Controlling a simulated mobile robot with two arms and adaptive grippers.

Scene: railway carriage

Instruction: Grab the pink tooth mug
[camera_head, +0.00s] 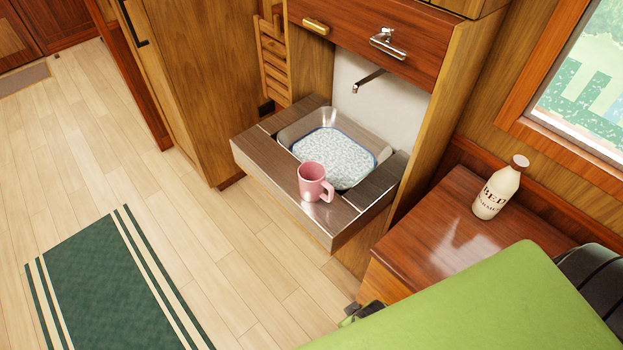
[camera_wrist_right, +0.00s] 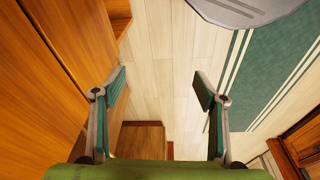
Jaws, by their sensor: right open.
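The pink tooth mug (camera_head: 311,180) stands upright on the front ledge of the pull-out washbasin unit (camera_head: 262,152) in the head view, its handle toward the right. My right gripper (camera_wrist_right: 160,88) is open and empty in the right wrist view, with bare floor between its fingers. In the head view only a small dark part of it shows low in the picture, below and to the right of the mug and well apart from it; my green arm hides the rest. The mug does not show in the right wrist view. My left gripper is not in view.
A metal basin holds a patterned blue-rimmed piece (camera_head: 333,157), with a tap (camera_head: 369,81) above. A cream bottle (camera_head: 499,190) stands on the brown cabinet top (camera_head: 450,232) at right. A green striped rug (camera_head: 110,290) lies on the otherwise clear floor.

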